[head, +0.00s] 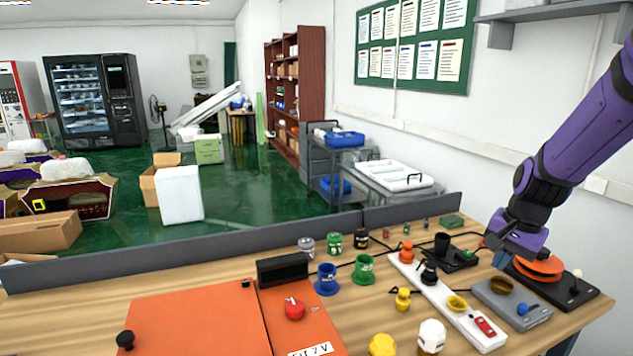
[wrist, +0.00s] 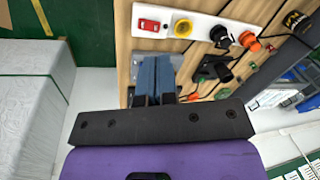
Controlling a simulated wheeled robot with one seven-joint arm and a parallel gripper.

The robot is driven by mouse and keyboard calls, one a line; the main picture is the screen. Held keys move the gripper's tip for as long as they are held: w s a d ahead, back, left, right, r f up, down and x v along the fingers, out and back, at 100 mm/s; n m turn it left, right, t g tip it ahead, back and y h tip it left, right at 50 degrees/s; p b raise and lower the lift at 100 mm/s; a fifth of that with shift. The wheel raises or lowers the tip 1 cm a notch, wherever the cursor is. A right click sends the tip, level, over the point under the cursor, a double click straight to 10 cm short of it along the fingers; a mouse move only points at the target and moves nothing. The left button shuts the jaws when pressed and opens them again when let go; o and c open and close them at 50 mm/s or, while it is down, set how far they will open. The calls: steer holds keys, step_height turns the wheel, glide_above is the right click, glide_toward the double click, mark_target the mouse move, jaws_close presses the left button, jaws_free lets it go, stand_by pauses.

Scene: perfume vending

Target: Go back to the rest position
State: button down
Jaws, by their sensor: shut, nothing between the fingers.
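My gripper (wrist: 153,62) shows in the wrist view with its two blue fingers pressed together and nothing between them. In the head view, the purple end of my arm is at the right, over the right side of the wooden table (head: 225,283). A grey device (head: 513,310) with a brown cup (head: 501,285) and a blue knob (head: 522,309) stands just below and in front of it in the picture. An orange round part (head: 539,268) on a black base is close behind the wrist. I cannot tell the exact gap between my fingers and the grey device.
A white strip (head: 443,300) holds several coloured plugs and a red switch. Blue (head: 326,280) and green (head: 363,270) cups stand left of it. An orange box (head: 200,322) with a red knob lies at front left. A low grey partition (head: 180,254) runs along the back edge.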

steer(key=s+a+r+n+t, duration=0.1)
steer(key=s+a+r+n, duration=0.1)
steer(key=s+r, duration=0.3)
steer(key=s+a+r+n+t, duration=0.1)
steer(key=s+r+n, duration=0.3)
steer(key=s, duration=0.6)
steer(key=s+a+r+n+t+h, duration=0.1)
steer(key=s+a+r+n, duration=0.2)
steer(key=s+r, duration=0.4)
steer(key=shift+s+a+r, duration=0.15)
steer(key=shift+a+r, duration=0.05)
steer(key=shift+a, duration=0.2)
